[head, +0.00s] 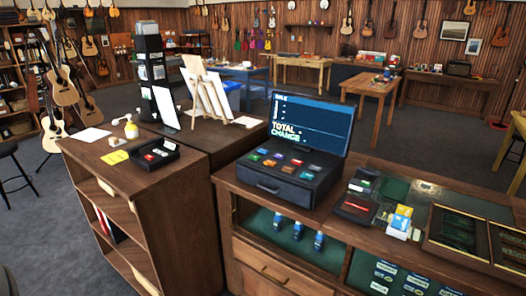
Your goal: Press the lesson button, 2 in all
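A black cash register (262,187) stands on the wooden counter right of centre. Its sloping top carries several coloured keys in two rows. Their labels are too small to read, so I cannot tell which one is the lesson button. Behind the keys, a lit screen (310,122) shows lines of text, with "TOTAL" and "CHANGE" in large letters at the bottom. Neither of my grippers is in view.
A card terminal (356,208) and a small stack of cards (399,224) lie right of the register on the counter. A lower wooden cabinet (124,192) on the left holds a black tray, a yellow note (115,157) and a bottle. A black stool (10,150) stands at far left.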

